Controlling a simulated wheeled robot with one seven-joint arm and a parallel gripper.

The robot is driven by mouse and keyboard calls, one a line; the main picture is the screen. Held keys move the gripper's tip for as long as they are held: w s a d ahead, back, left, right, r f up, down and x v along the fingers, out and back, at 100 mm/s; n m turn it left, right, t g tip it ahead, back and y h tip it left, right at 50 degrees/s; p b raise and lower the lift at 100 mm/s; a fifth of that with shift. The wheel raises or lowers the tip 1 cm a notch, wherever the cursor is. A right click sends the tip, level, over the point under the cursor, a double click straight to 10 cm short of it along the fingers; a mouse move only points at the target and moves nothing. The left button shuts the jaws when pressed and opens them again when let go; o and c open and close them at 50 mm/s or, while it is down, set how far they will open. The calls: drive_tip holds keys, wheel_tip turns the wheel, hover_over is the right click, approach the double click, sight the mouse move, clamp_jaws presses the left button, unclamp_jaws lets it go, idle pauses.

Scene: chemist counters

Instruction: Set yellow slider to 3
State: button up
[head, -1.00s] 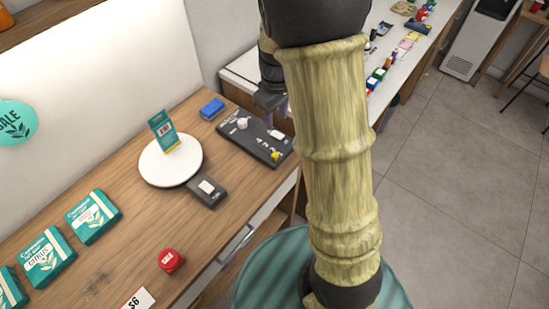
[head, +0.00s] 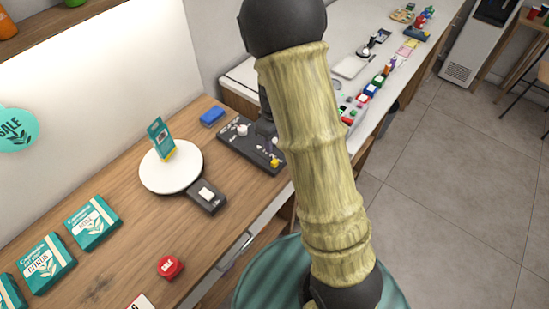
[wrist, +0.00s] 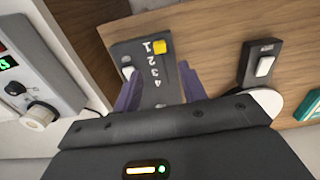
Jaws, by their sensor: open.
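The dark control panel (head: 240,150) lies on the wooden counter and also shows in the wrist view (wrist: 145,98). Its yellow slider knob (head: 274,162) is at the panel's right end in the head view. In the wrist view the yellow knob (wrist: 160,47) sits at the top of its slot, level with the mark 1; 2, 3 and 4 run down from there. My gripper (wrist: 160,88) is open, its purple fingers either side of the panel's lower part in the picture, apart from the knob. In the head view my arm hides most of it.
A white knob (head: 242,130) is on the same panel. A blue block (head: 212,110), a round white scale plate (head: 170,167) with a box on it, and a dark switch box (head: 207,195) are close by. A device with a dial (wrist: 40,113) is at the wrist view's left.

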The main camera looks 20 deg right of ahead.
sight(275, 161)
wheel_tip(275, 161, down, 10)
drive_tip(key=shift+r+p, duration=0.1)
drive_tip(key=shift+p, duration=0.3)
clamp_jaws()
